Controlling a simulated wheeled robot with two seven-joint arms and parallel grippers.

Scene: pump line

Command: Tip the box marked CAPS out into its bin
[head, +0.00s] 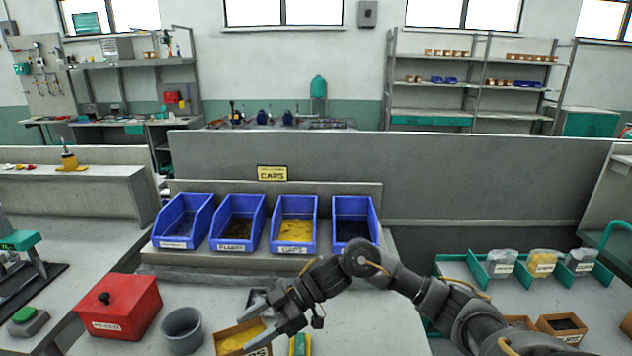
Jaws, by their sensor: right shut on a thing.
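The wooden box marked CAPS (228,334), with yellow caps in it, is at the bottom edge of the head view on the near bench. Its label is partly cut off. My right gripper (259,321) reaches in from the right and is shut on this box at its right side. Whether the box touches the bench is hard to tell. The blue CAPS bin (294,250), third from left in the row behind, holds yellow caps. A yellow CAPS sign (272,173) stands above the row. My left gripper is not in view.
Other blue bins (183,222) flank the CAPS bin. A red rejects box (118,307) and a grey round tub (182,330) stand left of the wooden box. A green and yellow item (300,344) lies right of it. A green rack with bags (502,265) is at right.

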